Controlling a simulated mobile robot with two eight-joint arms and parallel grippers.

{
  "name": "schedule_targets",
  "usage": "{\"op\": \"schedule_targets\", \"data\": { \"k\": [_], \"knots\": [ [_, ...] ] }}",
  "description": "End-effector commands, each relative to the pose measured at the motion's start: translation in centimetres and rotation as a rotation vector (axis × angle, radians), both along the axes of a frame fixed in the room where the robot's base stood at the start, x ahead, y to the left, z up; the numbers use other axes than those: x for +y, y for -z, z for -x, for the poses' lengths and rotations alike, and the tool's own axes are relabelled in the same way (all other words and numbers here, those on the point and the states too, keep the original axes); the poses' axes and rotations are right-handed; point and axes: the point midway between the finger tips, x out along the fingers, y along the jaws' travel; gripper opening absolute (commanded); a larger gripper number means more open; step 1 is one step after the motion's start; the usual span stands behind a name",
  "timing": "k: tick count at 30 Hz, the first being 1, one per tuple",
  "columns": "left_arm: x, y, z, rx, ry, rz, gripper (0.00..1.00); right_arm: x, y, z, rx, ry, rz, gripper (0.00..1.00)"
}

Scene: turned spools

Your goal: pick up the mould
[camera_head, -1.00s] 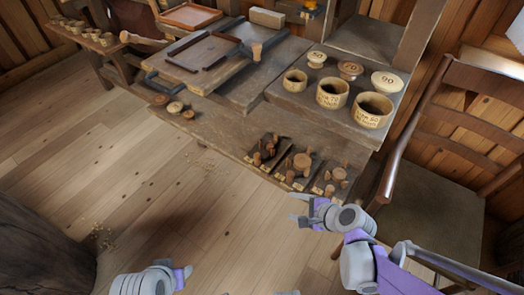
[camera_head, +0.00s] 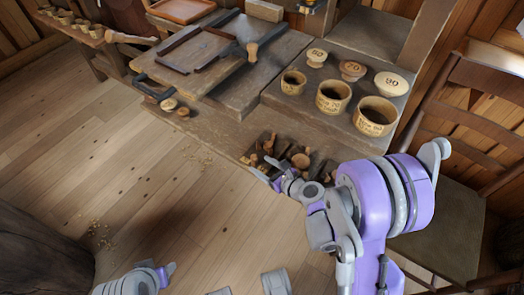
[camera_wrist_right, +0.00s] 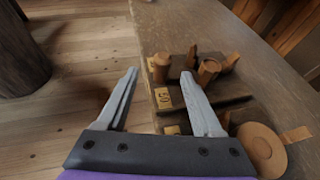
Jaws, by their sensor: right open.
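Which thing is the mould, I cannot tell for sure. Dark plates with turned wooden pieces lie at the table's front edge; one wooden piece (camera_head: 300,160) shows beyond my right gripper (camera_head: 264,168). In the right wrist view, a plate's tag (camera_wrist_right: 163,98) reads 50, with upright wooden pieces (camera_wrist_right: 208,70) behind it and a round disc (camera_wrist_right: 262,148) to the right. My right gripper (camera_wrist_right: 159,73) is open and empty, its fingers pointing at the tagged plate. The arm hides part of the plates. My left gripper (camera_head: 165,272) is low at the bottom edge, its jaws unclear.
Labelled wooden cups (camera_head: 333,97) and round lids (camera_head: 352,69) stand on a raised block at the right. A board (camera_head: 195,52) with a dark frame lies left of them. A chair (camera_head: 455,215) stands at the right.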

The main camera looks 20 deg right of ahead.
Motion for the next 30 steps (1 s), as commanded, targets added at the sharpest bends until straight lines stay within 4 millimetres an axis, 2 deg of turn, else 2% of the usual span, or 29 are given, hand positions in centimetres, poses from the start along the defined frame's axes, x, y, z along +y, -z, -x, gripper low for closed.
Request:
{"op": "schedule_targets", "data": {
  "k": [3, 10, 18, 26, 30],
  "knots": [
    [0.0, 0.4, 0.0, 0.001, 0.0, 0.0, 0.5, 0.8, 0.9, -1.7, 0.0, -0.003, 0.001, 0.68],
    [0.0, 0.5, -0.1, 0.002, 0.0, 0.0, 0.5, 1.4, 1.3, -3.3, 0.0, -0.003, 0.003, 0.68],
    [0.0, 1.1, -0.1, 0.004, 0.0, 0.0, 0.5, 2.7, 2.3, -6.9, -0.001, -0.004, 0.004, 0.68],
    [0.0, 1.1, -0.1, 0.004, 0.0, 0.0, 0.5, 2.8, 2.4, -7.2, -0.001, -0.003, 0.004, 0.68],
    [0.0, 1.1, -0.1, 0.004, 0.0, 0.0, 0.5, 2.8, 2.4, -7.2, -0.001, -0.003, 0.004, 0.42]
  ]
}}
